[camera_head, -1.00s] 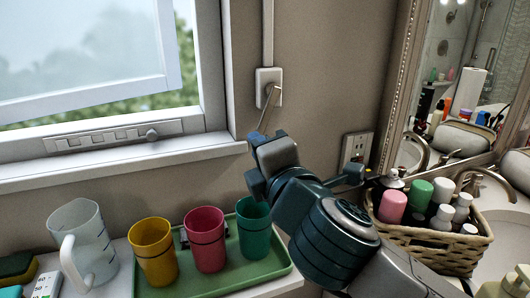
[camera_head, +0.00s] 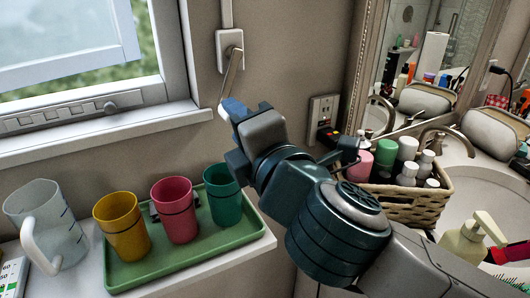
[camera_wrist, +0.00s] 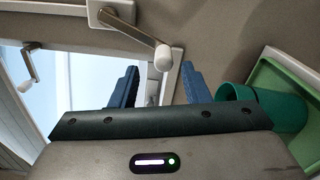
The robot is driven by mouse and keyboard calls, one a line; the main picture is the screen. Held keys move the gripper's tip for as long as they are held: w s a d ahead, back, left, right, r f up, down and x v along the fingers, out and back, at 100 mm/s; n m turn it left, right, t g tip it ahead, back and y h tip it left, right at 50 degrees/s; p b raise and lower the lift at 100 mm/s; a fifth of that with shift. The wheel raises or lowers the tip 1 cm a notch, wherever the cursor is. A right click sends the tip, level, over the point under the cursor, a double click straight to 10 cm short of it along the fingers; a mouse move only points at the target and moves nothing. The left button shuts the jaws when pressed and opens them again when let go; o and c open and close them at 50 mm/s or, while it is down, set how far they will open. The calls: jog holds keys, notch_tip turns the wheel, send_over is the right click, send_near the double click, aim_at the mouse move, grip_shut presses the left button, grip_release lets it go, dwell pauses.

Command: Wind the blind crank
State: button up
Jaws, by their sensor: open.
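The blind crank (camera_head: 234,72) hangs from a white wall box right of the window, its arm slanting down and to the left. In the wrist view, the metal crank arm (camera_wrist: 130,32) ends in a white knob (camera_wrist: 163,57). My gripper (camera_head: 233,122) is by the lower end of the crank in the head view, and its blue finger partly covers that end. In the wrist view, my gripper (camera_wrist: 160,78) is open and empty. The knob appears between the two blue fingers, just beyond their tips; I cannot tell the exact depth gap.
A green tray (camera_head: 190,250) with yellow, pink and teal cups stands below, beside a clear jug (camera_head: 45,225). A wicker basket (camera_head: 400,205) of bottles and a wall outlet (camera_head: 322,112) are to the right. The window sill (camera_head: 100,133) juts out at left.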

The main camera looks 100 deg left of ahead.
jog(key=v, duration=0.8)
jog(key=shift+w+d, duration=0.15)
jog(key=shift+w, duration=0.1)
